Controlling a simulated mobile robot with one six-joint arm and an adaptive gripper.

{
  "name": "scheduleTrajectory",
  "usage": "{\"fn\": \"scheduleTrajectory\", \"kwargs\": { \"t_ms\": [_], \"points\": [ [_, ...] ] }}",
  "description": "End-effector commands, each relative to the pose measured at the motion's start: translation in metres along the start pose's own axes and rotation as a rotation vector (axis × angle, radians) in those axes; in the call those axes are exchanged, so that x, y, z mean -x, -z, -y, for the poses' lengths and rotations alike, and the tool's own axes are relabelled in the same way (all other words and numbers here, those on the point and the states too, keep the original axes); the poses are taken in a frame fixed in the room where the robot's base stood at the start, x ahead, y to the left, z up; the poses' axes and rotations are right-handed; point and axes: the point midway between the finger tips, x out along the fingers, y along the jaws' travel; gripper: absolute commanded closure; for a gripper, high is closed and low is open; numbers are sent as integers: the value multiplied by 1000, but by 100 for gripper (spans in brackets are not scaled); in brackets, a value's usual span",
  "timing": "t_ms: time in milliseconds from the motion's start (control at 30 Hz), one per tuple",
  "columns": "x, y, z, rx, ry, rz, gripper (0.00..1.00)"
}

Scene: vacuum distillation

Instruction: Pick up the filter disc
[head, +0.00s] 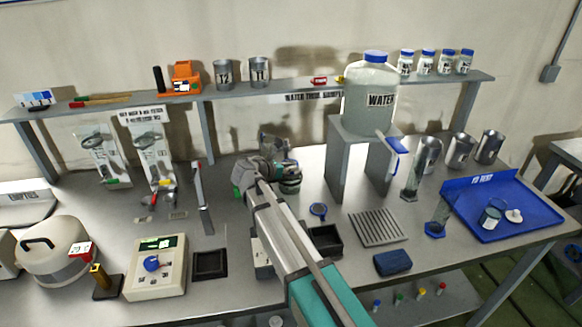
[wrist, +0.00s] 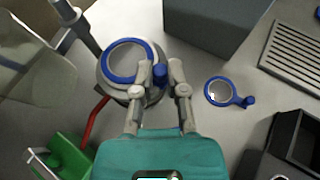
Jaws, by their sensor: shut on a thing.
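In the wrist view, a filter disc (wrist: 125,60) with a blue rim and pale face has a blue knob on its right side. My gripper (wrist: 161,74) is shut on that knob. The disc overlaps a grey round vessel (wrist: 153,97); I cannot tell whether it touches it. A second, similar blue-rimmed disc (wrist: 218,92) lies flat on the bench to the right, apart from my gripper. It also shows in the head view (head: 318,210). In the head view my arm hides the fingertips and the held disc.
Around my gripper are a red bent rod (wrist: 92,122), a green part (wrist: 65,157) and a grey stand (head: 350,160) bearing the water jug (head: 370,92). A black tray (head: 326,241) and slotted plate (head: 378,228) lie to the right. A blue tray (head: 530,215) is farther right.

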Motion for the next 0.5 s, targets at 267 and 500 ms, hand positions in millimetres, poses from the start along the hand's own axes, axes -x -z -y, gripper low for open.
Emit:
{"fn": "scheduleTrajectory", "kwargs": {
  "t_ms": [267, 500],
  "points": [
    [3, -6, 0, 0, 0, 0, 100],
    [9, -22, 0, 0, 0, 0, 100]
  ]
}}
